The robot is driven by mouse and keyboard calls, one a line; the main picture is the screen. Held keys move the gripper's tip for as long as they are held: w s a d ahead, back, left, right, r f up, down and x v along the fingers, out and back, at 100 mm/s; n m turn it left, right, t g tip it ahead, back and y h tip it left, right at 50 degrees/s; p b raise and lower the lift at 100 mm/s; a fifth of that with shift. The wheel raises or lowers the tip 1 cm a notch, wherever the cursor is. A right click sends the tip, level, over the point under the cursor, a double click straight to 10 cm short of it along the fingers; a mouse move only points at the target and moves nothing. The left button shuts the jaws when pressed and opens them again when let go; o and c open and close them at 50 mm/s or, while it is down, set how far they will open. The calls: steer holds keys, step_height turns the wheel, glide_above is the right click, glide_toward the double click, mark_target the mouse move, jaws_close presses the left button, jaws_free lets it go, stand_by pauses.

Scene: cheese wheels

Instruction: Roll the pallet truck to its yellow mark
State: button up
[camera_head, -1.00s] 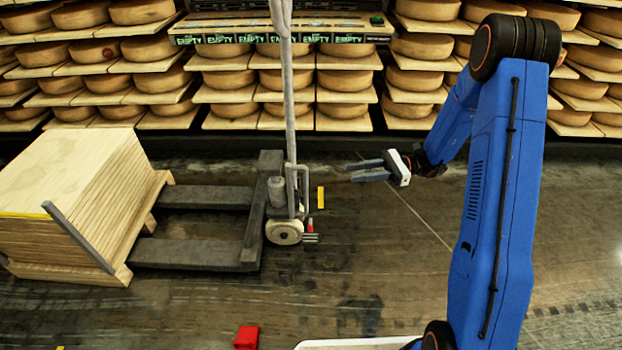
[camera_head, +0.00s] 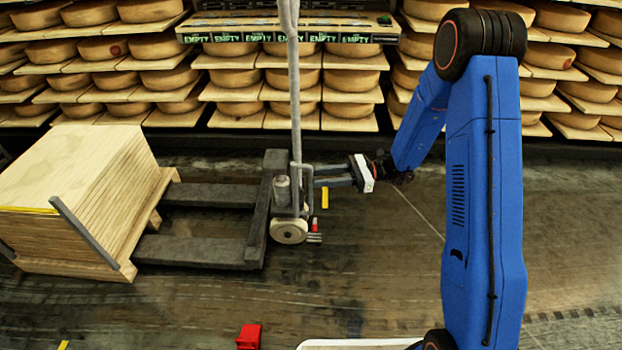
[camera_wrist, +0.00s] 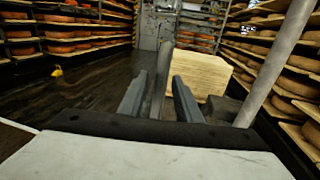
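The grey pallet truck (camera_head: 262,225) stands on the floor with its forks pointing left; their far ends meet the wooden pallet. Its tall handle post (camera_head: 295,95) rises from a small wheel base. The post also shows at the right of the wrist view (camera_wrist: 276,62). My gripper (camera_head: 318,176) is open at the truck's right side. In the wrist view, a thin upright grey bar (camera_wrist: 161,75) stands between its fingers; I cannot tell whether they touch it.
A stack of pale boards on a pallet (camera_head: 85,185) stands left. A red block (camera_head: 249,336) and another yellow strip (camera_head: 63,346) lie near the front. Shelves of cheese wheels (camera_head: 235,77) line the back. The floor on the right is clear.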

steer(key=shift+s+a, duration=0.15)
steer(key=shift+a, duration=0.75)
steer(key=shift+s+a, duration=0.15)
steer(key=shift+a, duration=0.75)
jaws_close()
